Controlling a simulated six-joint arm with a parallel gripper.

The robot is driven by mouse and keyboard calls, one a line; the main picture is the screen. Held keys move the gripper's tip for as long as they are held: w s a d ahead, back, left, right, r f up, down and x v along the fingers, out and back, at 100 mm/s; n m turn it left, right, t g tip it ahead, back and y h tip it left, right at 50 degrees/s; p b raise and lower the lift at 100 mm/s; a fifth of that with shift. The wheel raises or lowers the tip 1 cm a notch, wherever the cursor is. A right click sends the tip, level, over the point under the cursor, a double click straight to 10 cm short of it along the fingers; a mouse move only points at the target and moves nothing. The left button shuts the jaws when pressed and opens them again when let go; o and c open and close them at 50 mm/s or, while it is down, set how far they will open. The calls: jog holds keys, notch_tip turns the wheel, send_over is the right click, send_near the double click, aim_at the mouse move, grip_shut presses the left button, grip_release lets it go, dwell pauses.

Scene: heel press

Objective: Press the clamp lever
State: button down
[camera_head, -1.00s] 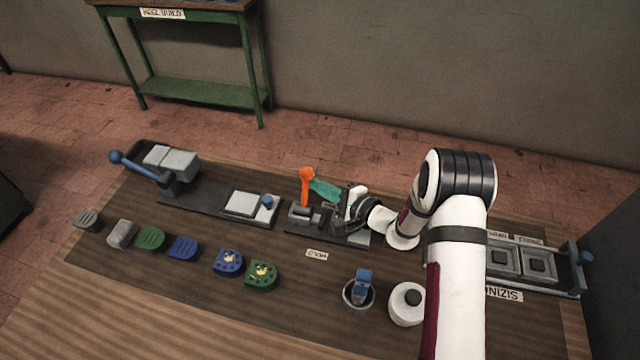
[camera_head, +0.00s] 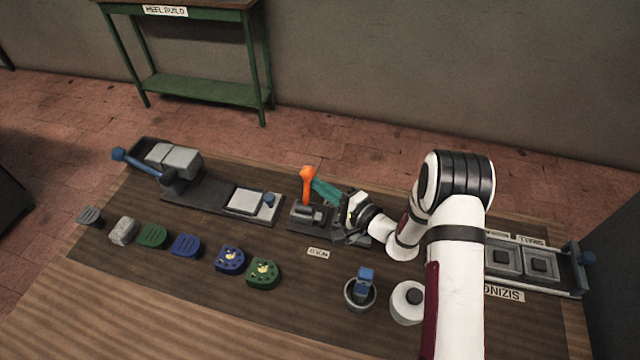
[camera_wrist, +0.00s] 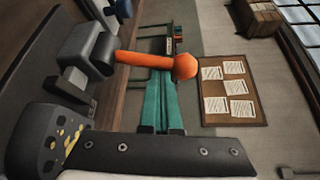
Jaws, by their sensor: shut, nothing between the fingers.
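The orange clamp lever (camera_head: 307,187) stands upright on the dark mold fixture (camera_head: 298,228) at mid-table. In the wrist view the lever (camera_wrist: 145,60) runs from a black pivot to a round orange knob. My gripper (camera_head: 318,186) has teal fingers, shut and empty, just right of the lever's upper part. In the wrist view my gripper (camera_wrist: 160,75) has its fingertips at the lever's shaft, partly hidden behind it. I cannot tell whether they touch. A dark piece with yellow flecks (camera_wrist: 50,140) shows at the lower left of the wrist view.
A press with a blue-knobbed handle (camera_head: 140,165) stands at the left. Several heel pieces (camera_head: 185,246) line the front. A cup with a blue item (camera_head: 361,290) and a white round container (camera_head: 408,303) stand near my arm. A sizing fixture (camera_head: 520,262) is at the right.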

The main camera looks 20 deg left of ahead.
jog(key=s+n, duration=0.1)
jog(key=s+n+y, duration=0.1)
jog(key=n, duration=0.1)
jog(key=shift+s+r+t+y, duration=0.1)
jog(key=shift+r+t+y, duration=0.1)
jog(key=shift+t+y, duration=0.15)
jog(key=shift+s+f, duration=0.1)
jog(key=shift+s, duration=1.25)
jog(key=d+r, duration=1.1)
jog(key=shift+s+d, duration=0.15)
jog(key=shift+d, duration=0.2)
